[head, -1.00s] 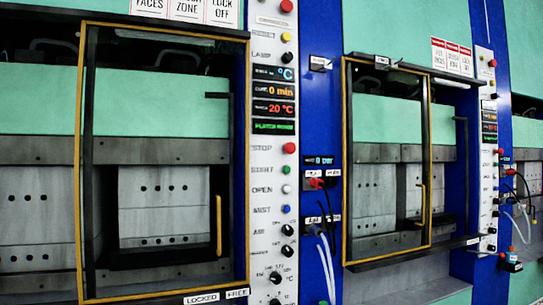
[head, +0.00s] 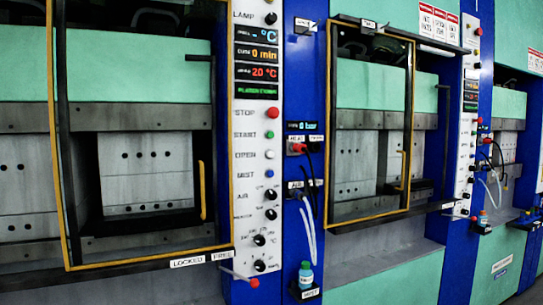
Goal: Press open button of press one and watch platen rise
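The nearest press, on the left, has a white control panel (head: 256,185) along its right side. Its open button (head: 269,154) is a small white knob beside the label OPEN, below the red stop button (head: 272,112) and the green start button (head: 270,134). The press's steel platen block (head: 146,168) shows behind a yellow-framed guard door (head: 57,160). Displays (head: 257,54) read 0 min and 20 °C, with green text below that is hard to read. Neither gripper is in view, and nothing touches the open button.
A second press with its own yellow-framed door (head: 411,130) stands to the right, and another lies farther right. Between the first two, a blue column (head: 303,80) carries hoses and a small bottle (head: 305,276). A red-tipped lever (head: 253,282) sticks out below the first panel.

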